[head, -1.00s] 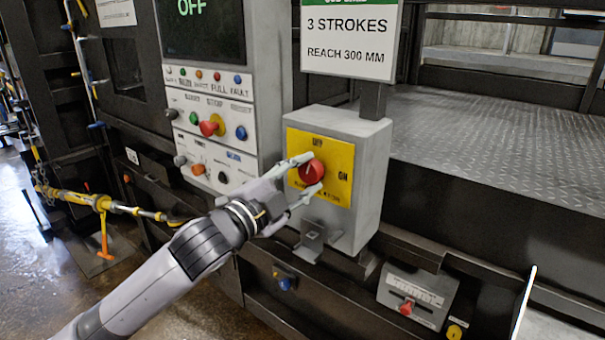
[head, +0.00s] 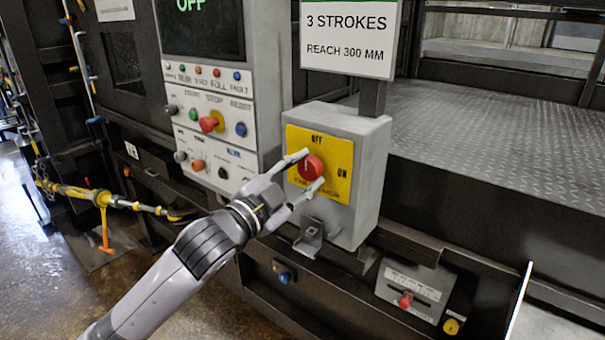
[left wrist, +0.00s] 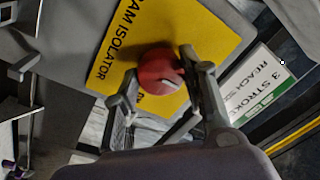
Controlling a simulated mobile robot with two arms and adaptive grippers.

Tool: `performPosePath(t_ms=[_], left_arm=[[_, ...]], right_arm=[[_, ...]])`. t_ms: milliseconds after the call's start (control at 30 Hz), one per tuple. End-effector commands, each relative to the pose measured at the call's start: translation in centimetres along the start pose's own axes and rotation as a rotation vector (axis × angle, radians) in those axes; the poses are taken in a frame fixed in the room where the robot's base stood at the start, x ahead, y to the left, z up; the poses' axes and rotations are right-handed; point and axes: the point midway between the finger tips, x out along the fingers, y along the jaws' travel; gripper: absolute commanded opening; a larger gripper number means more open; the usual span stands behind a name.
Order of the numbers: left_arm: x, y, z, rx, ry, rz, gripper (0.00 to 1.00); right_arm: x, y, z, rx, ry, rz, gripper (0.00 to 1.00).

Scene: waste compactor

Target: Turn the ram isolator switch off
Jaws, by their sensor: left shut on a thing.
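The ram isolator switch is a red round knob (head: 312,167) on a yellow plate (head: 341,188) on a grey box (head: 370,180). The plate reads OFF above the knob and ON to its right. My left gripper (head: 306,170) reaches in from the left, with one finger at the knob's upper left and one at its lower right, shut on it. The left wrist view shows the red knob (left wrist: 158,70) between the fingers and a pale mark on it. The knob's exact setting is hard to read. My right gripper is out of view.
A grey control panel (head: 240,150) with several buttons and a red stop knob (head: 209,124) stands left of the box. A sign (head: 348,38) hangs above it. A bracket (head: 309,238) sits below the box. A smaller panel with a red lever (head: 405,300) is at lower right.

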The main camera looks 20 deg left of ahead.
Motion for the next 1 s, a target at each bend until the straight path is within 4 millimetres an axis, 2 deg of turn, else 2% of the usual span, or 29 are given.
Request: performPosePath(t_ms=[67, 100, 400, 733, 867, 1000], left_arm=[[0.0, 0.2, 0.1, -0.004, -0.002, 0.004, 0.11], [0.0, 0.2, 0.1, -0.004, -0.002, 0.005, 0.40], [0.0, 0.1, 0.1, -0.001, -0.001, 0.002, 0.59], [-0.3, 0.1, 0.1, 0.001, -0.001, 0.001, 0.59], [-2.0, 0.1, 0.2, 0.001, -0.003, 0.003, 0.59], [-4.5, 0.1, 0.2, 0.002, -0.003, 0.003, 0.59]], right_arm=[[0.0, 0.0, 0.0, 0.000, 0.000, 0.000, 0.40], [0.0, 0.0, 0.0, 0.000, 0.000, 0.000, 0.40], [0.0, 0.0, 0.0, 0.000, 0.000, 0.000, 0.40], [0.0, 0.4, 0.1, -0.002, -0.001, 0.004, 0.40], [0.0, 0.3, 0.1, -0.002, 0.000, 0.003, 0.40], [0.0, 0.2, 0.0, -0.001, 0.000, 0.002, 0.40]])
